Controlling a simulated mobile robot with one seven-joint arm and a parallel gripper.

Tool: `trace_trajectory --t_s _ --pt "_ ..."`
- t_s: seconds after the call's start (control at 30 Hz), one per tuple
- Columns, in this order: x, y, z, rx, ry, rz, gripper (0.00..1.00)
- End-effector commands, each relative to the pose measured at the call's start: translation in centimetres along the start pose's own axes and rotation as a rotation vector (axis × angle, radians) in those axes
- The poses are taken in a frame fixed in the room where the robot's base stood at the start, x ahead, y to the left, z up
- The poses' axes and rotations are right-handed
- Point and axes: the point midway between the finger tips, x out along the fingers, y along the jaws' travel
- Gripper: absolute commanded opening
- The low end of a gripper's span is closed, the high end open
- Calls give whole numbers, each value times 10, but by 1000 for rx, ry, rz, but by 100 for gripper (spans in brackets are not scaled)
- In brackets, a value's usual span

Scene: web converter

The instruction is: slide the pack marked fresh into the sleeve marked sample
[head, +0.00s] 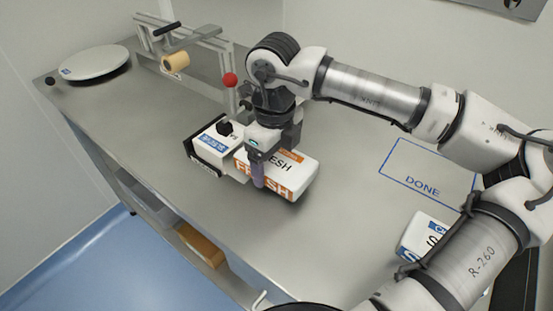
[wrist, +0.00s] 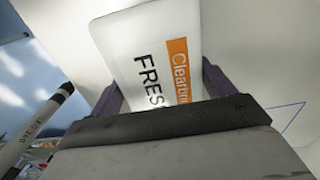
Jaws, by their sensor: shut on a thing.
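The white pack marked FRESH (head: 278,178), with orange labels, is between the fingers of my gripper (head: 268,168), which is shut on it. It lies low over the table or on it; I cannot tell if it touches. In the wrist view the pack (wrist: 150,65) sits between both dark fingers (wrist: 165,88). Left of it is a white box with a blue label and dark left end (head: 212,143), which looks like the sleeve. Its marking is too small to read. The pack's left end is close to or at the box; the gripper hides part of the join.
A blue outline marked DONE (head: 425,178) is on the table at right, empty. Another white pack with blue labels (head: 422,238) lies at front right, partly behind my arm. A metal frame with a roll (head: 176,62) and red knob (head: 230,80) stands behind. A round white plate (head: 95,62) is far left.

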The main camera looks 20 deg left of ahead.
Motion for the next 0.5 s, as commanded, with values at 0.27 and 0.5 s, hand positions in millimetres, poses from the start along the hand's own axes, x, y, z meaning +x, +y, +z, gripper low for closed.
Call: trace_trajectory --t_s 0.27,0.5 --pt "15 0 5 0 0 -1 50" --pt "26 0 9 0 0 -1 50"
